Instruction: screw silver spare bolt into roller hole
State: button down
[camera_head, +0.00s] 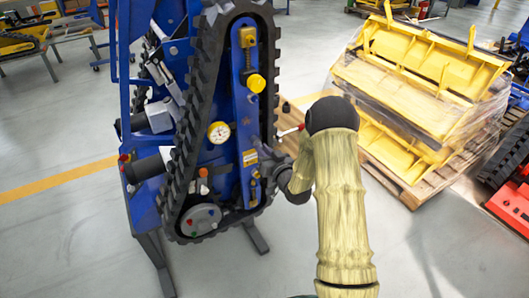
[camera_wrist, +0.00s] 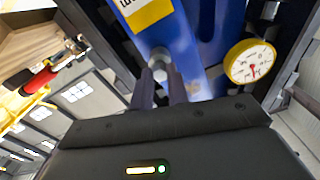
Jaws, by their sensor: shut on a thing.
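In the wrist view, my gripper (camera_wrist: 162,88) is shut on a silver bolt (camera_wrist: 160,65), whose rounded end shows between the two dark fingers in front of a blue beam (camera_wrist: 195,45). Whether the bolt touches the beam, I cannot tell. In the head view, my gripper (camera_head: 272,172) is at the right side of the blue track frame (camera_head: 245,105), low on it; its fingers and the bolt are too small to make out. A grey roller disc (camera_head: 200,219) with several coloured spots sits at the bottom of the track. No empty roller hole is clearly visible.
A black rubber track (camera_head: 190,130) loops around the frame. A round yellow-rimmed gauge (camera_head: 219,132) is also in the wrist view (camera_wrist: 252,62). Yellow metal parts (camera_head: 420,80) lie stacked on a wooden pallet (camera_head: 410,190) right of my arm. The floor in front is clear.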

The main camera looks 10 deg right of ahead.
jog(key=shift+w+a, duration=0.15)
jog(key=shift+w, duration=0.25)
jog(key=c, duration=1.3)
grip_release()
jog(key=b+v, duration=0.3)
jog(key=v, duration=1.4)
jog(key=shift+s, duration=0.15)
